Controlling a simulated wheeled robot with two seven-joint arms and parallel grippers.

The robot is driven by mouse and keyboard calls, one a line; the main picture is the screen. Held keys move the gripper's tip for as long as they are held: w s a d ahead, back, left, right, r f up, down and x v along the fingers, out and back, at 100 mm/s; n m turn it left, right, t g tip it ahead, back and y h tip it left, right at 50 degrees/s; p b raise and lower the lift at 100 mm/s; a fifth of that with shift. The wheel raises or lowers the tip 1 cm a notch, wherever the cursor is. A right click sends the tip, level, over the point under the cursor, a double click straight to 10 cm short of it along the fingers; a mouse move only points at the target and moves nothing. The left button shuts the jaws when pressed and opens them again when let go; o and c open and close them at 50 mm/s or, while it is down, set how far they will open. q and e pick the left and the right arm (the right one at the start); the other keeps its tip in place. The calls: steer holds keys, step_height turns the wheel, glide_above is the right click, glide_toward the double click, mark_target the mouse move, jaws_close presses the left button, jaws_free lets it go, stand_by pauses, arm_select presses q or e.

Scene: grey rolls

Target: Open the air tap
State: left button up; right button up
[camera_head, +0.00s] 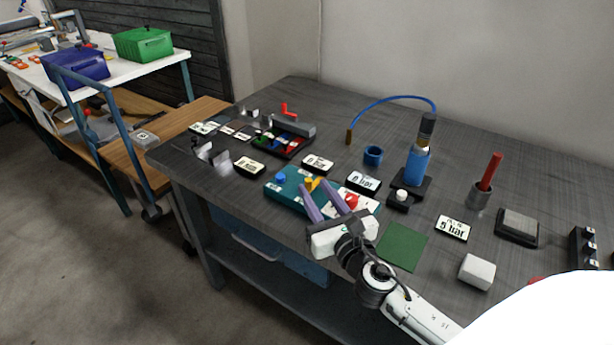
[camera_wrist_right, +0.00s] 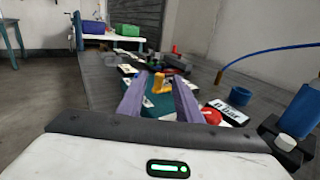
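The teal panel (camera_head: 287,189) lies on the dark table, with a blue knob (camera_head: 279,183), a yellow tap handle (camera_head: 310,184) and a red knob (camera_head: 351,202) on its pale and teal faces. My right gripper (camera_head: 319,185) is open over the panel, its purple fingers pointing away from me. In the right wrist view the yellow handle (camera_wrist_right: 158,83) shows between the two fingertips (camera_wrist_right: 159,77); I cannot tell whether they touch it. The red knob (camera_wrist_right: 211,117) is right of the right finger. My left gripper is not in view.
Label plates such as "5 bar" (camera_head: 453,228) lie around the panel. A blue pump cylinder (camera_head: 416,166) with a hose stands behind right, near a blue ring (camera_head: 373,155). A green mat (camera_head: 403,246) and a white block (camera_head: 477,270) lie right of my right arm.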

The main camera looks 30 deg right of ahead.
mark_target(310, 183)
steer(key=shift+w+d, duration=0.25)
steer(key=shift+w, duration=0.9)
steer(key=shift+w+d, duration=0.2)
steer(key=shift+w, duration=0.95)
jaws_close()
